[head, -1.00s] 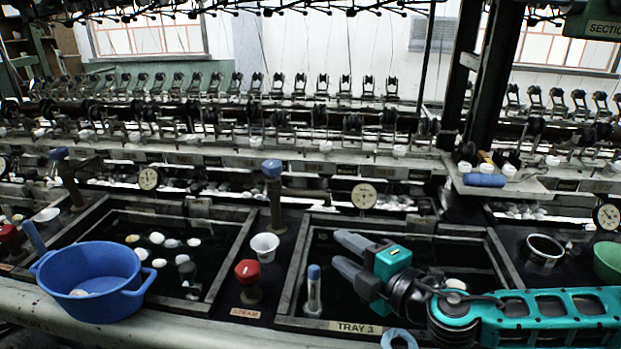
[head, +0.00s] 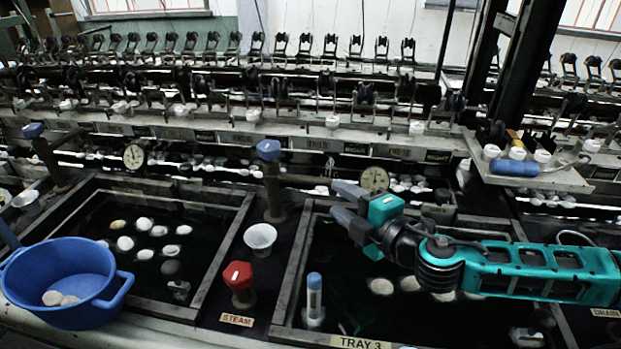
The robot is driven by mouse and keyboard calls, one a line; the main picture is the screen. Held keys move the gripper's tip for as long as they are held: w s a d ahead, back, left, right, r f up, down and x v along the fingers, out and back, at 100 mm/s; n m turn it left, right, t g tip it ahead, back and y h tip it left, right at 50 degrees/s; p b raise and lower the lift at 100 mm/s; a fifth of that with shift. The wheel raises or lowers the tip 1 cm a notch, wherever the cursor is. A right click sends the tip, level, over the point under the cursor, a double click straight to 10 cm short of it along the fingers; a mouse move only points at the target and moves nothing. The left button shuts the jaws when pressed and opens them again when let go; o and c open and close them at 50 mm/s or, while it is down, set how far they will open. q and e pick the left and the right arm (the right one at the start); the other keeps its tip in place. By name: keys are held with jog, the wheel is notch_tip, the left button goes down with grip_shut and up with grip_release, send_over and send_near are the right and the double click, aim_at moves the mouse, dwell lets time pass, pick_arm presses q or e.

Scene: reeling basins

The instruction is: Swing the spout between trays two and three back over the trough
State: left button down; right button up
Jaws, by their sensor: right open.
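The spout between the trays is a dark upright post with a blue cap (head: 269,150). Its pipe (head: 305,180) points right from the post, over the back left part of tray three (head: 290,262). My right gripper (head: 333,202) comes in from the right over tray three. Its grey fingers are apart and empty, pointing left, just in front of the pipe's right end. I cannot tell whether they touch it. The gripper hides part of the tray's back edge. Tray two (head: 222,262) holds dark water with several pale cocoons. My left gripper is out of view.
A white cup (head: 260,238) and a red STEAM knob (head: 238,278) stand between the trays. A blue-topped tube (head: 314,295) stands in tray three's front left corner. A blue basin (head: 65,275) sits at left. A round gauge (head: 374,179) is close behind the gripper.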

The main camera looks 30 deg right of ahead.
aim_at(314, 183)
jog(key=w, duration=0.3)
jog(key=w+a+f, duration=0.1)
jog(key=w, duration=0.3)
jog(key=w+p, duration=0.1)
jog(key=w, duration=0.2)
jog(key=shift+w+a+f, duration=0.15)
jog(key=shift+a+f, duration=0.1)
grip_shut()
dwell(0.4)
